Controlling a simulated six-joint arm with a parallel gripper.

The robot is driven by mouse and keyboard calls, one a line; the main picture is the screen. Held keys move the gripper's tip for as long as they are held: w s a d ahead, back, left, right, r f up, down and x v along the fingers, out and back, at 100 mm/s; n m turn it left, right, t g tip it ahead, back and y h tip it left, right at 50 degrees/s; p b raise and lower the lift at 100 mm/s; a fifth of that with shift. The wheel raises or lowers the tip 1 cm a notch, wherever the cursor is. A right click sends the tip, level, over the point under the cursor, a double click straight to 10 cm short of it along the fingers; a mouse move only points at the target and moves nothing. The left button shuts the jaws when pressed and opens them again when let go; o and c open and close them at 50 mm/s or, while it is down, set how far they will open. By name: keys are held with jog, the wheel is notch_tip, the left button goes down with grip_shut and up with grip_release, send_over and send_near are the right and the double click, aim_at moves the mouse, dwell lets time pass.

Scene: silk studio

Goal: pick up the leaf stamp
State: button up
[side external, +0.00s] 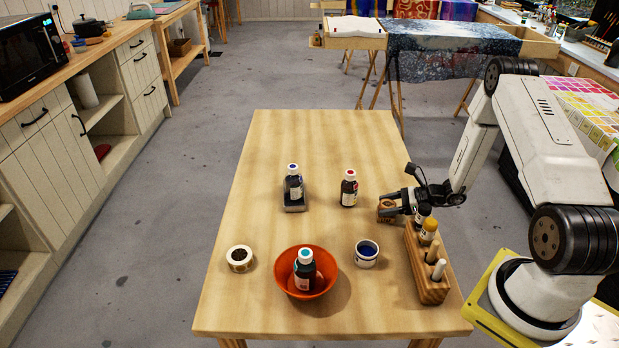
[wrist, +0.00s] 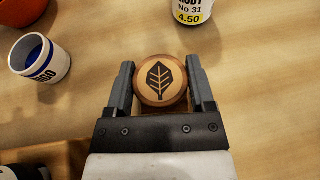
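The leaf stamp (wrist: 160,81) is a round wooden piece with a dark leaf printed on its top. In the wrist view it lies between the two fingers of my gripper (wrist: 158,82). The left finger is at or very near its side, and a narrow gap seems to show at the right finger, so I cannot tell whether both touch it. In the side view the stamp (side external: 386,208) stands on the table at the tips of my gripper (side external: 392,203), which reaches in from the right. The fingers partly cover it.
A wooden rack (side external: 424,262) with bottles stands close in front of my gripper. The table's middle is clear.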

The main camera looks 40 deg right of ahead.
aim_at(388, 204)
jog(key=c, duration=0.4)
jog(key=shift+r, duration=5)
